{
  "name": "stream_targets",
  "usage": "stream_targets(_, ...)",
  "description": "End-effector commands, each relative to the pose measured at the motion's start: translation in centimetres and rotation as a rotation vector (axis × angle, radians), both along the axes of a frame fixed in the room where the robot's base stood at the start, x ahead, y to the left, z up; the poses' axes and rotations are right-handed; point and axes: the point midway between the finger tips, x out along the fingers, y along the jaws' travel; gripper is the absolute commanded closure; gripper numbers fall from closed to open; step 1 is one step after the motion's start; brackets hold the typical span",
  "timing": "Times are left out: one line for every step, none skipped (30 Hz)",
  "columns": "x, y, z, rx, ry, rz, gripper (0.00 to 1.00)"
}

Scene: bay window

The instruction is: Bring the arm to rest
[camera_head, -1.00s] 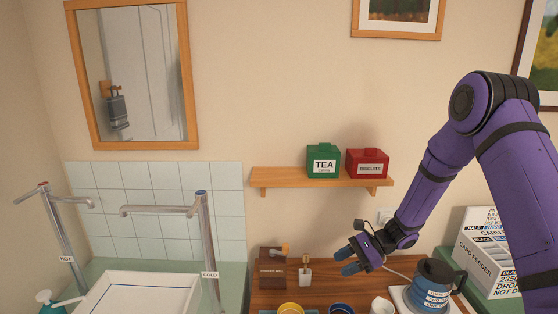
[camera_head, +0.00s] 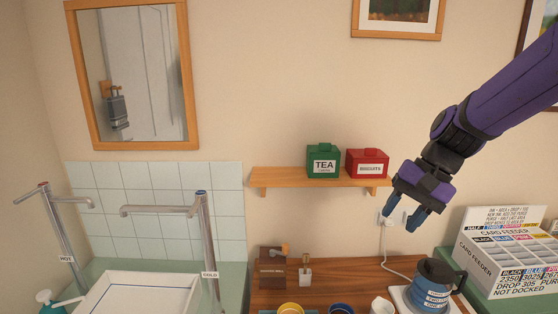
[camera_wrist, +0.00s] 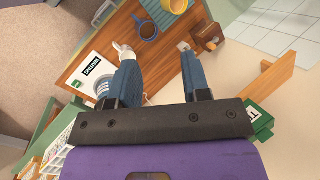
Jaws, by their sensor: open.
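My gripper (camera_head: 400,222) is at the end of my purple arm, which reaches in from the right edge of the head view. Its two blue fingers are apart with nothing between them, and they point down. It hangs in front of the wall, just below the right end of the shelf and above the wooden counter (camera_head: 340,276). In the wrist view the open fingers (camera_wrist: 158,60) show above the counter, with a gap between them.
A blue kettle (camera_head: 433,287) stands below the gripper, its white cord running to a wall socket. A shelf (camera_head: 290,178) holds a green tea tin (camera_head: 323,161) and a red biscuits tin (camera_head: 368,163). A card feeder (camera_head: 505,250) stands at right. Mugs line the counter front.

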Motion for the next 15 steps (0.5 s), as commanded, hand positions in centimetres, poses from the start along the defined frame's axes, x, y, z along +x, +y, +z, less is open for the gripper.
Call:
stream_targets(-1.1, -0.3, 1.1, -0.028, -0.040, 0.022, 0.57)
stream_targets(-1.7, -0.5, 1.6, -0.046, -0.061, 0.037, 0.57)
stream_targets(-2.6, -0.8, 2.2, -0.070, -0.087, 0.055, 0.57)
stream_targets(-3.2, -1.1, 2.6, -0.088, -0.109, 0.069, 0.57)
stream_targets(-3.8, -1.3, 3.1, -0.107, -0.130, 0.082, 0.57)
stream_targets(-4.7, -1.6, 3.6, -0.131, -0.157, 0.099, 0.57)
stream_targets(-5.3, -1.8, 4.0, -0.150, -0.178, 0.112, 0.57)
stream_targets(-5.9, -2.1, 4.4, -0.169, -0.198, 0.126, 0.57)
stream_targets(-6.8, -2.4, 4.9, -0.194, -0.225, 0.143, 0.57)
stream_targets(-7.4, -2.6, 5.2, -0.212, -0.246, 0.155, 0.57)
stream_targets(-8.0, -2.9, 5.6, -0.231, -0.266, 0.167, 0.57)
stream_targets(-8.9, -3.2, 6.0, -0.257, -0.293, 0.182, 0.57)
stream_targets(-9.5, -3.5, 6.3, -0.275, -0.313, 0.192, 0.57)
stream_targets(-10.1, -3.7, 6.6, -0.295, -0.333, 0.204, 0.57)
stream_targets(-11.0, -4.1, 6.9, -0.321, -0.360, 0.218, 0.57)
